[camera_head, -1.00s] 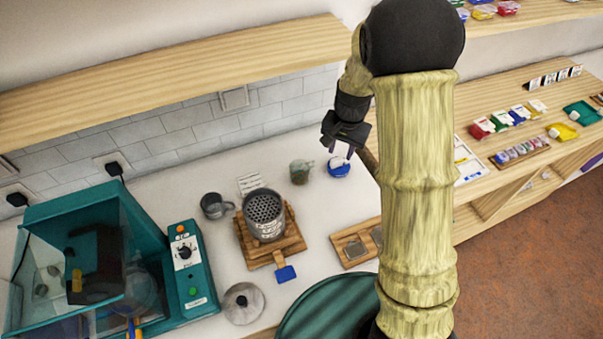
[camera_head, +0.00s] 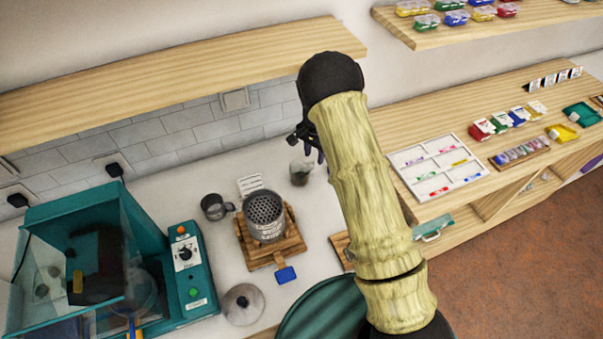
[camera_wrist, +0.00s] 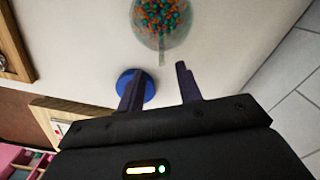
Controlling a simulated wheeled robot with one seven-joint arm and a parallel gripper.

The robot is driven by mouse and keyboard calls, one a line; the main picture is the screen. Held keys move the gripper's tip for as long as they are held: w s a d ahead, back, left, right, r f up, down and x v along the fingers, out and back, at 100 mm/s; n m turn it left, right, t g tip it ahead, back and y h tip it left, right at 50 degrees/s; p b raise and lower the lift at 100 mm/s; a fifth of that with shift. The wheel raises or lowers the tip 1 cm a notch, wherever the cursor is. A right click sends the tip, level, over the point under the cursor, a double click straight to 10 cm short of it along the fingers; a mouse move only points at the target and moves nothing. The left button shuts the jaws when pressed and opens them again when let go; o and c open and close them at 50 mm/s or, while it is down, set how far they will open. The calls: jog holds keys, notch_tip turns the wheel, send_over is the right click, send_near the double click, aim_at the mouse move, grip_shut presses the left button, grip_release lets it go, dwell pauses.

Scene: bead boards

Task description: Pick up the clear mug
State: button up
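The clear mug (camera_head: 300,174) stands on the white counter near the back wall, just left of my arm. In the wrist view the mug (camera_wrist: 163,22) shows at the top edge, partly cut off, with orange and teal beads in it. Its handle points toward my fingers. My gripper (camera_head: 308,148) is above the mug in the head view, where it partly overlaps it. In the wrist view my gripper (camera_wrist: 159,84) is open, with a gap between two dark fingers and nothing between them. The mug is beyond the fingertips.
A round blue object (camera_wrist: 148,88) sits behind the left finger. A grey mug (camera_head: 214,207) and a perforated metal pot (camera_head: 265,226) on a wooden stand are to the left. A teal machine (camera_head: 190,277) is further left. A wooden shelf (camera_head: 180,72) hangs above the counter.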

aim_at(314, 163)
jog(key=shift+f, duration=0.45)
jog(key=shift+w+f+p, duration=0.15)
jog(key=shift+f+p, duration=0.6)
jog(key=shift+f, duration=0.6)
jog(key=shift+w+f+p, duration=0.1)
jog(key=shift+f+p, duration=0.65)
jog(key=shift+f, duration=0.55)
grip_shut()
